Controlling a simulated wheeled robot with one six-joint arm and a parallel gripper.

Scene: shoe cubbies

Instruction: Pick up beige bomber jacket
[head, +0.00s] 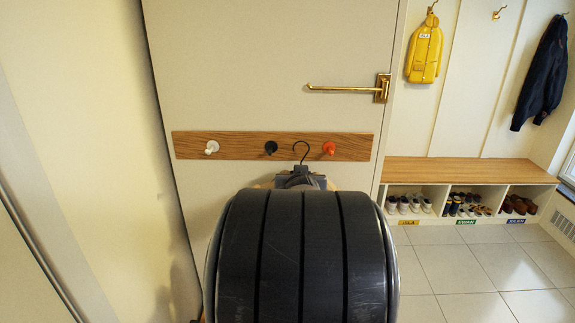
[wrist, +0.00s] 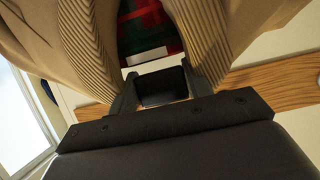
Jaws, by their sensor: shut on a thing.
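The beige bomber jacket (wrist: 245,25) fills the upper part of the wrist view, with a ribbed collar and a red and green plaid lining. In the head view my dark arm hides nearly all of it. A thin dark hanger hook (head: 301,150) rises above my gripper (head: 300,179), in front of the peg board and between the black and red pegs; it appears clear of both. In the wrist view my gripper (wrist: 162,88) is at the collar opening, its fingers closed on a dark block that looks like the hanger's neck.
A wooden board (head: 225,146) carries a white peg (head: 212,147), a black peg (head: 271,147) and a red peg (head: 329,149). A brass arm (head: 345,89) sticks out above it.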

